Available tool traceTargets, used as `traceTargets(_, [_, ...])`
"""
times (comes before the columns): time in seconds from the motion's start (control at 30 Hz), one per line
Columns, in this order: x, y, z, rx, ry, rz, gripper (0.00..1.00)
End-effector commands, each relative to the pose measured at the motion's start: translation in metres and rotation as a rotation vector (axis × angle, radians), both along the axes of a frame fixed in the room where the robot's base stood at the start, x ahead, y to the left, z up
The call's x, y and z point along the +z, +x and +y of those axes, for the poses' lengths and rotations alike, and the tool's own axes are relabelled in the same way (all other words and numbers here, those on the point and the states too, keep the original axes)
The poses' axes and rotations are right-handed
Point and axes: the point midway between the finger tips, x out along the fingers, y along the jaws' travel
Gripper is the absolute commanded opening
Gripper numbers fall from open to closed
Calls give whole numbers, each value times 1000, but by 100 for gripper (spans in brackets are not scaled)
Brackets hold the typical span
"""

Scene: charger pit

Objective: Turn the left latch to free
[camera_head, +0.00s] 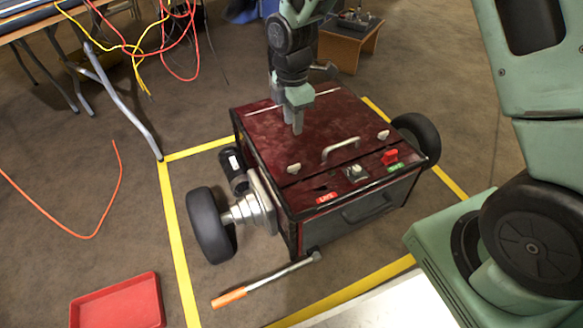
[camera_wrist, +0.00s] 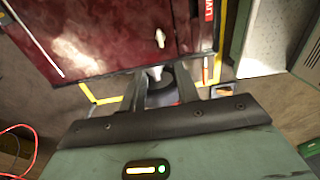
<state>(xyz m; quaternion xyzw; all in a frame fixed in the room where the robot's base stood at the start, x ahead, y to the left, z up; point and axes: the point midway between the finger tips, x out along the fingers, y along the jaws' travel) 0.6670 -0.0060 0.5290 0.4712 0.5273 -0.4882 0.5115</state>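The dark red box (camera_head: 275,125) stands on the floor with a handle (camera_head: 340,148) on its lid. The left latch (camera_head: 294,169) is a small pale tab near the lid's front left corner; the right latch (camera_head: 383,135) is near the front right. My gripper (camera_head: 297,128) points down over the lid, behind the left latch and apart from it. In the wrist view a pale latch (camera_wrist: 160,38), apparently the left one, lies beyond my fingertips. My gripper's two fingers (camera_wrist: 160,88) stand apart there with nothing held between them.
A red switch (camera_head: 390,157) and a red label (camera_head: 327,198) are on the front panel. A wheel (camera_head: 210,225) stands out at left. An orange-handled bar (camera_head: 265,280) and a red tray (camera_head: 118,303) lie on the floor. Cables hang from a table at upper left.

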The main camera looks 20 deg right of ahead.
Motion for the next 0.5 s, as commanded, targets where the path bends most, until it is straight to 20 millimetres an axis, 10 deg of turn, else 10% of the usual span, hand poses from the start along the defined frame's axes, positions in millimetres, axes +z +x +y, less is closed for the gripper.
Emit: traceTargets(0.5, [-113, -5, 0, -1, -1, 4, 32])
